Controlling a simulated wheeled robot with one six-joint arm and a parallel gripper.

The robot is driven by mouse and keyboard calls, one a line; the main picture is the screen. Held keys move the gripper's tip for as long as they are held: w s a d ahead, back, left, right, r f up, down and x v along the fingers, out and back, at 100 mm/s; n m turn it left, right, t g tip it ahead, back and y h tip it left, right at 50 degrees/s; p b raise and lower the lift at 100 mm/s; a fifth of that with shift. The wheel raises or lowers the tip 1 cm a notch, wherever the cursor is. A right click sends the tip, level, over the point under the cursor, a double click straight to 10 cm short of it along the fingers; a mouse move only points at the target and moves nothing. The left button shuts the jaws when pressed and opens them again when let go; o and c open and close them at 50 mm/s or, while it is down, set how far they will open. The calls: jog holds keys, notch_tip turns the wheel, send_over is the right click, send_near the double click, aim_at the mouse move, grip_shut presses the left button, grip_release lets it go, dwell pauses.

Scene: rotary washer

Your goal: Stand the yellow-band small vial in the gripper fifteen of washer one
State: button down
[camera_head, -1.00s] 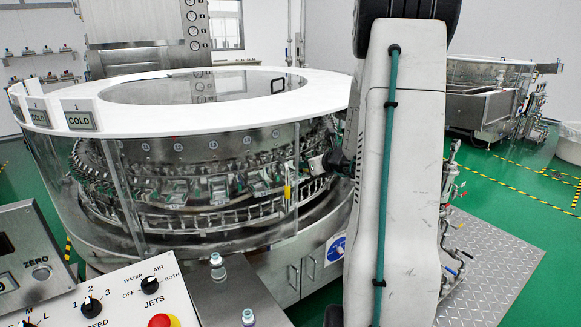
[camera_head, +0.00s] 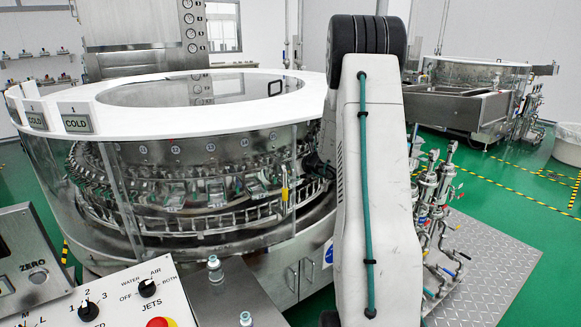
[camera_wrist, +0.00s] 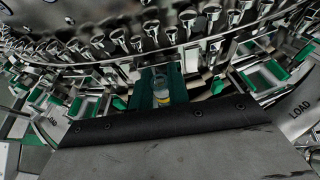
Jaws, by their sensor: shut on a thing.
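In the wrist view a small clear vial with a yellow band (camera_wrist: 162,98) stands between the teal finger pads of my gripper (camera_wrist: 161,84), which is shut on it. The vial's lower part is hidden by the black edge of my gripper. Around and beyond it are the washer's metal grippers with green pads (camera_wrist: 267,76) and a row of nozzles (camera_wrist: 188,19). In the head view washer one (camera_head: 200,112) is the round machine with a white top ring. My arm reaches its right side and hides the vial. I cannot tell which washer gripper is fifteen.
A clear guard with a yellow handle (camera_head: 285,188) stands close left of my wrist. Pipes and valves (camera_head: 435,200) stand right of my arm. A second machine (camera_head: 468,95) is at the back right.

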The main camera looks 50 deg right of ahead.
jog(key=shift+f, duration=0.1)
jog(key=shift+f, duration=0.3)
jog(key=c, duration=1.3)
grip_release()
jog(key=shift+c, duration=0.2)
jog(key=shift+r, duration=0.55)
jog(key=v, duration=1.2)
jog(key=shift+f, duration=0.25)
